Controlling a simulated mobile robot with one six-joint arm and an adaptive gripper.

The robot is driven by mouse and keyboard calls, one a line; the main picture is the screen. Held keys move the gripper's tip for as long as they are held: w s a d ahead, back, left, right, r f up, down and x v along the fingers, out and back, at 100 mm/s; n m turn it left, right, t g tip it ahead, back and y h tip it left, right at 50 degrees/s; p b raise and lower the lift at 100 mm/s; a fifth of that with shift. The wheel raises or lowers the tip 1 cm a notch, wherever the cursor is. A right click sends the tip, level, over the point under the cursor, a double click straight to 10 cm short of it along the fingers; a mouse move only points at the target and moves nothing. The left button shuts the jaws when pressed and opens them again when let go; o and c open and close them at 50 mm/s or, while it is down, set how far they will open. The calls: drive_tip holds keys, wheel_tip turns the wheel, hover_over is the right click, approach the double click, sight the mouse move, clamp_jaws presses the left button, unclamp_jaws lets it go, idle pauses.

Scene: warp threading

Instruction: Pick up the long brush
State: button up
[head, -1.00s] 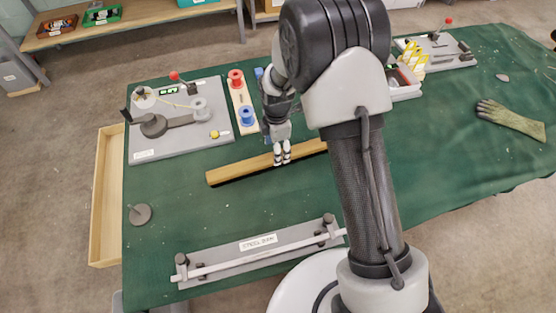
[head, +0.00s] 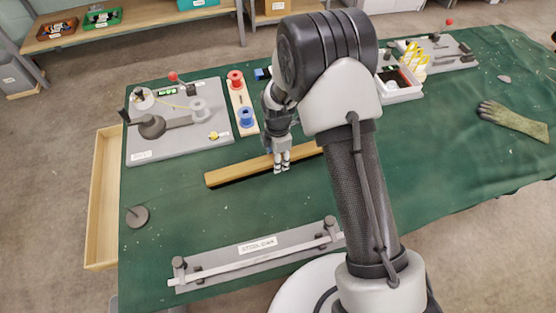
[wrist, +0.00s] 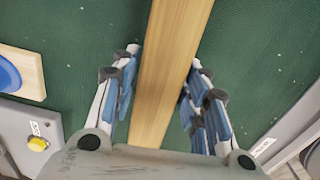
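The long brush (head: 235,173) lies on the green table, a long wooden bar with a dark strip along its front side. Its right end is hidden behind my arm in the head view. My gripper (head: 281,168) is over the brush, pointing down. In the wrist view the wooden back of the brush (wrist: 170,75) runs between the two finger sets of my gripper (wrist: 164,58). The fingers stand apart, one set on each side, with slivers of green cloth between them and the wood. The depth of the fingertips against the brush is hard to tell.
A grey plate with a crank device (head: 180,120) and a board with red and blue spools (head: 242,105) lie behind the brush. A long grey fixture with a bar (head: 255,257) lies in front. A glove-like hand (head: 512,120) lies far right. Cloth around the brush is mostly clear.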

clamp_jaws()
drive_tip(key=shift+r, duration=0.1)
idle(0.3)
wheel_tip(320, 180, up, 20)
drive_tip(key=p, duration=0.5)
